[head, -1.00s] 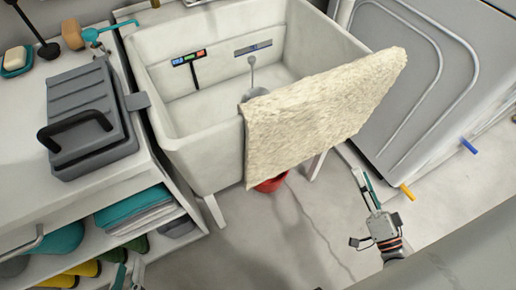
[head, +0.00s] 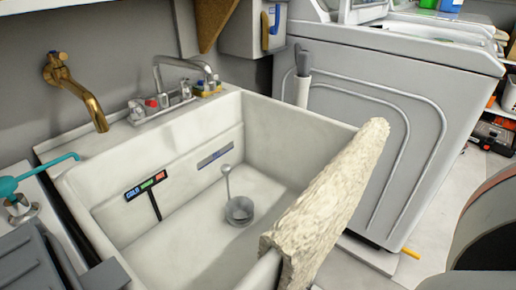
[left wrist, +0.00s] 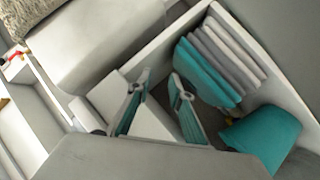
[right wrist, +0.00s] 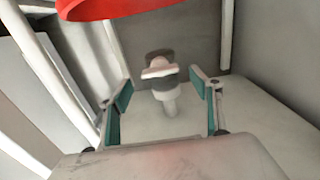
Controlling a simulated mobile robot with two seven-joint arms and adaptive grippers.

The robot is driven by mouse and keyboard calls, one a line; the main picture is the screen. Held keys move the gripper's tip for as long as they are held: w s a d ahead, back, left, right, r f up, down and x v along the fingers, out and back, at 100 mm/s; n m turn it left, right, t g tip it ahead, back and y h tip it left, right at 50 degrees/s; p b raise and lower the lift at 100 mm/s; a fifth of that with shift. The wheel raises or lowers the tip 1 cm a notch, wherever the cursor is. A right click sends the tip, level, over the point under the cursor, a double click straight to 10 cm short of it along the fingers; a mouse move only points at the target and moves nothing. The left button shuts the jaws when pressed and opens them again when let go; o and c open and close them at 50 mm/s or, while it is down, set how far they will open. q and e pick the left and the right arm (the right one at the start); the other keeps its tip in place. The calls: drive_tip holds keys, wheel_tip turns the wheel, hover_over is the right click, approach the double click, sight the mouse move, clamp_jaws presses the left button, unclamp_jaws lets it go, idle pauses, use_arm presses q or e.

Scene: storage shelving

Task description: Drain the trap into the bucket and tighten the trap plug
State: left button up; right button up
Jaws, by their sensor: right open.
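The utility sink (head: 105,195) fills the head view's middle, with a drain fitting (head: 239,209) and a thin upright rod in its basin. A cream towel (head: 330,205) hangs over its front edge. In the right wrist view, a red rounded object (right wrist: 120,8), apparently the bucket, shows in part at the top. A blurred pale and dark fitting on a white pipe (right wrist: 165,85) lies beyond my open, empty right gripper (right wrist: 160,82); I cannot tell whether it is the trap or its plug. My left gripper (left wrist: 160,82) is open and empty before the shelf.
Folded teal and grey towels (left wrist: 215,62) and a teal bundle (left wrist: 265,138) lie on the shelf by my left gripper. A grey washing machine (head: 345,120) stands right of the sink. A brass faucet (head: 80,85) and a mixer tap (head: 160,100) are behind it.

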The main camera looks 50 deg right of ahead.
drive_tip(key=shift+w+a+b, duration=0.15)
drive_tip(key=shift+w+b, duration=0.05)
drive_tip(key=shift+w, duration=1.15)
drive_tip(key=shift+w+a+b, duration=0.1)
drive_tip(key=shift+w+b, duration=0.05)
drive_tip(key=shift+w, duration=1.15)
drive_tip(key=c, duration=1.1)
